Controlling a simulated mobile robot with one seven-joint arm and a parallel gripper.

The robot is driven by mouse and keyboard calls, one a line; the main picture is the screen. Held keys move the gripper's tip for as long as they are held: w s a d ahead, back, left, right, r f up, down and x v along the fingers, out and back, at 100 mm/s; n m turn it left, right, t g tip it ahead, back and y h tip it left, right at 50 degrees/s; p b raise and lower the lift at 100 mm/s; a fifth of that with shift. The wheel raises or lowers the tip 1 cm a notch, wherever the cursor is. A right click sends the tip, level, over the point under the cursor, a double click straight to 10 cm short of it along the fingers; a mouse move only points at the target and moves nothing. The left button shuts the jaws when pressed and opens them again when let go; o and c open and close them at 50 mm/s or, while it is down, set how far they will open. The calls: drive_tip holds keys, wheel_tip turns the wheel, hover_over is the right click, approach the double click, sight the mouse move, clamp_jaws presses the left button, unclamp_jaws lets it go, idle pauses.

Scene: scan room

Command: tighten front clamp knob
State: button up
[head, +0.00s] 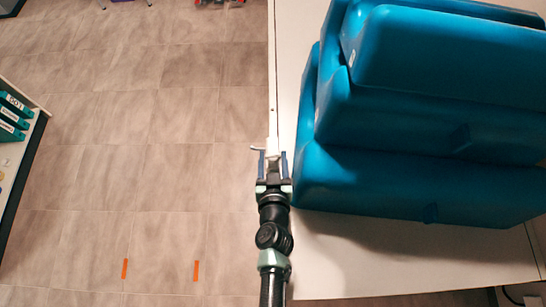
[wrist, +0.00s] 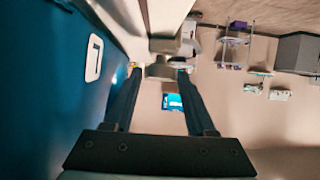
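A pale clamp (head: 272,146) sits on the left edge of the white table, with a thin bar sticking out to its left. In the wrist view the clamp's grey knob-like end (wrist: 160,71) lies straight ahead, between my fingertips. My gripper (head: 273,154) is at the table edge, with its two blue fingers parted on either side of the clamp's near end. It also shows in the wrist view (wrist: 159,72), open, with a wide gap between the fingers. I cannot tell whether either fingertip touches the knob.
Large blue foam blocks (head: 420,185) are stacked on the white table (head: 400,272), close to the right of my gripper. Tiled floor (head: 150,150) lies open to the left, with two orange marks. A shelf with teal boxes (head: 12,120) stands at far left.

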clamp_jaws()
